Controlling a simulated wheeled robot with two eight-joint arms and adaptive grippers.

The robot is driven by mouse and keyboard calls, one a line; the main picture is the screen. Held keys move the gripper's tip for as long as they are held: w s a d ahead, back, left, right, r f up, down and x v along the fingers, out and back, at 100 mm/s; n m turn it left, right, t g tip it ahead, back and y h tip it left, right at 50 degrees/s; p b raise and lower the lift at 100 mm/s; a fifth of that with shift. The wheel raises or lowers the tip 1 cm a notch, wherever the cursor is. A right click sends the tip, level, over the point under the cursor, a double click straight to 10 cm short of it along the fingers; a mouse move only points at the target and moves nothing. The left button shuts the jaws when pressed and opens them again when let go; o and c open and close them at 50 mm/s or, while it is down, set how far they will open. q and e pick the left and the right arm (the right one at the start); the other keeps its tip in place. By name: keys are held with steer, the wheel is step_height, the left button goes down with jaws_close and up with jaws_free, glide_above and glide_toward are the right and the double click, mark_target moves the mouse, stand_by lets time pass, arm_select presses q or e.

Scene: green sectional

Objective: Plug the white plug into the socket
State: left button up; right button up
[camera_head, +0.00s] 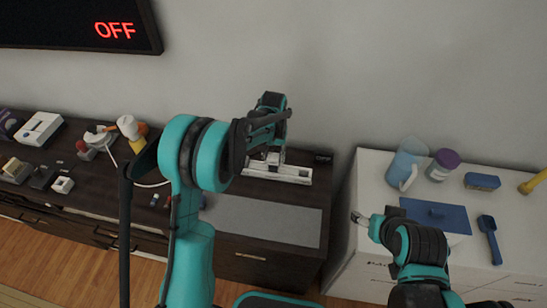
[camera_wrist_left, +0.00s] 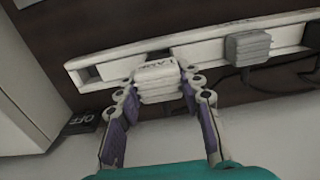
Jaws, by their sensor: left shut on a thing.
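The white plug (camera_wrist_left: 156,72), with dark lettering on its top, is between the fingertips of my left gripper (camera_wrist_left: 159,88), which is shut on it. It is at the near edge of the white socket strip (camera_wrist_left: 115,66), by a dark opening; I cannot tell whether it is inserted. In the head view the strip (camera_head: 292,174) lies on the dark cabinet, with my left gripper (camera_head: 270,150) over it and hiding the plug. My right gripper (camera_head: 359,217) is over the white cabinet's left edge, away from the strip; its fingers are too small to read.
Another pale plug (camera_wrist_left: 248,47) sits in the strip. A small black box marked OFF (camera_wrist_left: 84,121) is near the strip's end. A wall screen (camera_head: 115,30) reads OFF. A grey mat (camera_head: 265,220) lies clear in front. A jug (camera_head: 405,160) stands right.

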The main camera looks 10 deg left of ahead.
mark_target(274, 163)
arm_select(q)
steer(key=shift+f+b, duration=1.2)
steer(key=shift+f, duration=0.5)
steer(key=o, duration=1.2)
steer(key=shift+o, duration=0.2)
step_height(274, 163, up, 12)
steer(key=shift+r, duration=0.1)
